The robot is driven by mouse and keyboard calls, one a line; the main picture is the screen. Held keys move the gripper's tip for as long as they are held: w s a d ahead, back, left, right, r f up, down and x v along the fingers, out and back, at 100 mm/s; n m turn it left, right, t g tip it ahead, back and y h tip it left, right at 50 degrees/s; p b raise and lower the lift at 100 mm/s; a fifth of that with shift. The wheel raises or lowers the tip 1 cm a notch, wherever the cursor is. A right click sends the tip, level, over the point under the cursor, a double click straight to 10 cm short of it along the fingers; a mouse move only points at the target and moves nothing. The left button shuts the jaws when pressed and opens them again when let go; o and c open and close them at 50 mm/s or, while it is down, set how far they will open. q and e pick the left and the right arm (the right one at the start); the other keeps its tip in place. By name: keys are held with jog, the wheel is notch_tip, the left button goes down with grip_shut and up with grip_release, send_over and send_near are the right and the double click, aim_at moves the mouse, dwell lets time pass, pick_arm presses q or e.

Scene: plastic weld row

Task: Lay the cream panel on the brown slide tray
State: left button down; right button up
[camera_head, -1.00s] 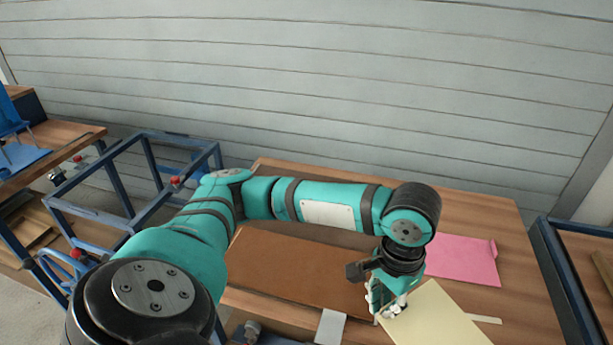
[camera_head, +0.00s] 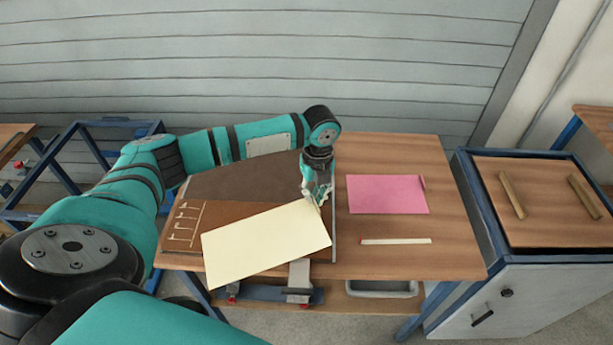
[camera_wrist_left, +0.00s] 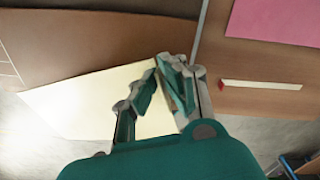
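The cream panel (camera_head: 265,243) is a thin pale sheet, held tilted across the front of the brown slide tray (camera_head: 222,209). Its lower left part reaches past the tray's front edge in the head view. My left gripper (camera_head: 317,196) is shut on the panel's edge near its upper right corner. In the left wrist view the panel (camera_wrist_left: 95,100) spreads left from the fingers (camera_wrist_left: 165,85). The panel hides part of the tray, and I cannot tell the gap between them. My right gripper is out of view.
A pink panel (camera_head: 386,194) and a cream strip (camera_head: 395,241) lie on the wooden table (camera_head: 440,262), right of the tray. White line marks (camera_head: 186,223) show on the tray's left. A cabinet (camera_head: 540,220) with two wooden bars stands at right.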

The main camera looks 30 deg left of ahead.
pick_arm(q)
jog(key=a+m, duration=0.1)
jog(key=a+f+m, duration=0.1)
jog(key=w+a+f+m, duration=0.1)
jog(key=m, duration=0.1)
notch_tip(320, 180, down, 3)
jog(key=b, duration=0.4)
jog(key=shift+f, duration=0.15)
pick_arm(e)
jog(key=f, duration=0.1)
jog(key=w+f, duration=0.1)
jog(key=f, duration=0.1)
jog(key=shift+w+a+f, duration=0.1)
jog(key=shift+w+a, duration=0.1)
pick_arm(q)
jog(key=shift+g+y+p, duration=0.3)
jog(key=shift+y+p, duration=0.05)
jog(key=shift+y, duration=0.15)
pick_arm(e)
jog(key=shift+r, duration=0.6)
pick_arm(q)
jog(key=shift+p, duration=0.3)
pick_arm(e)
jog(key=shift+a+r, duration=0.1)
pick_arm(q)
jog(key=shift+y+p, duration=0.3)
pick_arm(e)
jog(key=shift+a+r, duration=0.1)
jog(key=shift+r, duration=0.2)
